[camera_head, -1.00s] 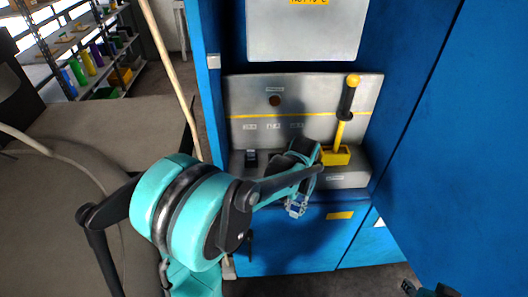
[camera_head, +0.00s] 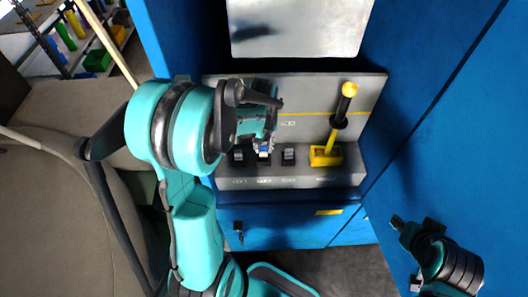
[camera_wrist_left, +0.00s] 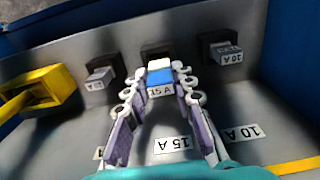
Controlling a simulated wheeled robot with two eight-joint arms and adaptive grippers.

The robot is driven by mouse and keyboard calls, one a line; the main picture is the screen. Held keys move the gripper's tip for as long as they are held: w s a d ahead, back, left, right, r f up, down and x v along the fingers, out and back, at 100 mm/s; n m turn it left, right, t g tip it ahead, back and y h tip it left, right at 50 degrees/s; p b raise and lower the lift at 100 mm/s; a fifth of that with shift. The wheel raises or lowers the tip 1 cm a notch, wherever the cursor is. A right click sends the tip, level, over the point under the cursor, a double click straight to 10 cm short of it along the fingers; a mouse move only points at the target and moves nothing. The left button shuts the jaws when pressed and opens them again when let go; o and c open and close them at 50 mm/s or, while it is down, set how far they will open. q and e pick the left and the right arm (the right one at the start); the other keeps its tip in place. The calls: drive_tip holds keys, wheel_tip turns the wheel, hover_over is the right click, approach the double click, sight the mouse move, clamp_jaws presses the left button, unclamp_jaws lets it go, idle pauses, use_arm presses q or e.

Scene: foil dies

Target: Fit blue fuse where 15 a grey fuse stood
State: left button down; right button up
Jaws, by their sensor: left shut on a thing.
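The blue fuse (camera_wrist_left: 160,78), with a white end and a "15 A" label, is between the fingertips of my left gripper (camera_wrist_left: 158,88), which is shut on it. In the head view the fuse (camera_head: 264,149) is at the middle black holder (camera_head: 264,161) on the cabinet ledge. In the left wrist view the middle holder (camera_wrist_left: 156,53) is right behind the fuse; I cannot tell how far in the fuse is. Grey fuses stand in the two side holders, one (camera_wrist_left: 100,78) and another marked 10 A (camera_wrist_left: 229,56). My right gripper (camera_head: 402,225) is at the lower right, away from the ledge.
A yellow lever (camera_head: 334,135) with a black grip and yellow knob stands right of the holders. It also shows in the left wrist view (camera_wrist_left: 45,90). The blue cabinet door (camera_head: 455,130) stands on the right. A pale panel (camera_head: 300,30) hangs above.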

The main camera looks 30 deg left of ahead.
sight(264, 151)
use_arm(q)
wheel_tip(264, 151, down, 3)
drive_tip(key=shift+f+b, duration=0.2)
drive_tip(key=shift+b, duration=0.15)
drive_tip(key=shift+f, duration=0.2)
drive_tip(key=shift+f, duration=0.15)
drive_tip(key=c, duration=1.3)
unclamp_jaws()
drive_tip(key=shift+o, duration=0.2)
